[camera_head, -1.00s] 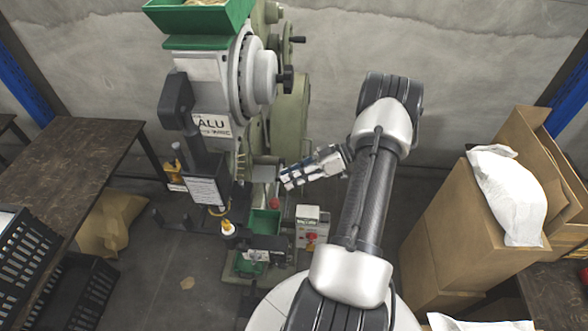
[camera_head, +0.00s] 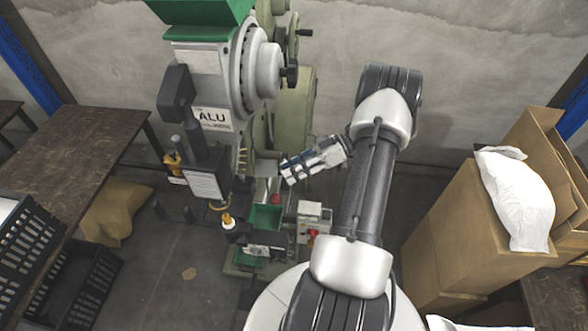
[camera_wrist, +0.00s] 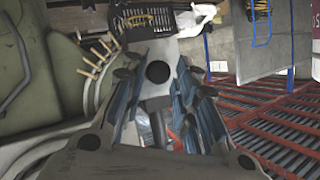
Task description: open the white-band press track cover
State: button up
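A green rivet press (camera_head: 215,90) with a green hopper, a grey disc and an "ALU" label stands left of centre in the head view. I cannot make out a white band on it. Its track cover cannot be told apart clearly. My gripper (camera_head: 287,171) is just right of the press's lower front, pointing left at it; contact cannot be told. In the wrist view, my gripper (camera_wrist: 157,72) has its two blue-grey fingers spread apart. A grey piece with a round black spot shows between them; whether it belongs to the press is unclear. Nothing is clearly held.
A green tray (camera_head: 265,219) and a control box (camera_head: 312,222) with a red button sit low on the press. A brown table (camera_head: 75,150) and black crates (camera_head: 80,290) are at left. Cardboard boxes (camera_head: 450,225) with a white bag (camera_head: 517,200) stand at right.

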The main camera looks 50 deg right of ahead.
jog(key=shift+d, duration=0.2)
jog(key=v, duration=1.1)
jog(key=shift+s+d+r, duration=0.2)
jog(key=shift+s+d, duration=0.05)
jog(key=shift+d, duration=0.05)
